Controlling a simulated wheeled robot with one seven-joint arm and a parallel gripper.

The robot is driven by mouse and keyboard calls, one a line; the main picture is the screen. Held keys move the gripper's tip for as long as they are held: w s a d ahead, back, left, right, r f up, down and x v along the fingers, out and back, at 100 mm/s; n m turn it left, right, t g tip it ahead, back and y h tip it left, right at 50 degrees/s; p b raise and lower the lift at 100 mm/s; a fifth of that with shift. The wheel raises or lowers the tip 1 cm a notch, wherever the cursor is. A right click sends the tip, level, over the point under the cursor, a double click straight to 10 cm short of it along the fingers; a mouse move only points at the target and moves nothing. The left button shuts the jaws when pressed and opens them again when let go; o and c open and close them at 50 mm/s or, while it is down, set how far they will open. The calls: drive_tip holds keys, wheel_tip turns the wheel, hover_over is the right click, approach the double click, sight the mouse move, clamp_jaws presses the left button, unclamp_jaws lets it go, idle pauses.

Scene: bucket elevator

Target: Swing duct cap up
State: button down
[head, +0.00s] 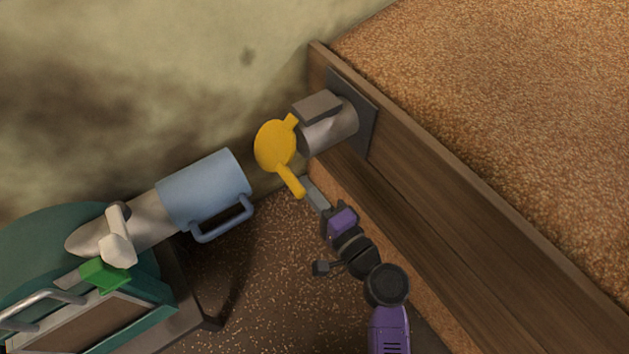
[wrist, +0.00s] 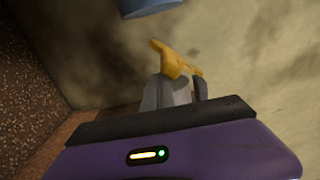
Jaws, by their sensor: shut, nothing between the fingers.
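The yellow duct cap (head: 275,146) is a round disc with a short tab at its upper right and a handle at its lower right. It sits at the left end of a grey duct stub (head: 335,130); I cannot tell whether it touches the duct mouth. My gripper (head: 307,187) is shut and empty, with its tips close by the lower end of the cap's handle. In the wrist view, the cap's yellow handle (wrist: 172,56) shows just beyond the fingertips (wrist: 181,80). Contact between them is not clear.
A light-blue sleeve (head: 203,187) with a loop handle is on a grey spout of the green machine (head: 50,240) at left. It also shows in the wrist view (wrist: 150,8). A wooden wall (head: 450,200) carries the duct. Brown speckled floor (head: 265,260) lies open between.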

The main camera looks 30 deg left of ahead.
drive_tip(key=shift+s+a+r+p, duration=0.35)
drive_tip(key=shift+s+r+p, duration=0.25)
drive_tip(key=shift+s+r, duration=0.1)
drive_tip(key=shift+s+a+r+p, duration=0.25)
drive_tip(key=shift+s+r+p, duration=0.45)
drive_tip(key=shift+p, duration=0.25)
drive_tip(key=r+p, duration=0.1)
drive_tip(key=s+r+p, duration=0.1)
drive_tip(key=shift+a+r+p, duration=0.2)
drive_tip(key=shift+p, duration=0.1)
wheel_tip(320, 180, up, 8)
drive_tip(key=r+p, duration=0.1)
drive_tip(key=p, duration=0.6)
hover_over(295, 191)
drive_tip(key=s+v, duration=0.1)
drive_tip(key=v, duration=0.9)
drive_tip(key=shift+s+a+f+b, duration=0.2)
drive_tip(key=shift+a+f+b, duration=0.1)
drive_tip(key=shift+b, duration=0.15)
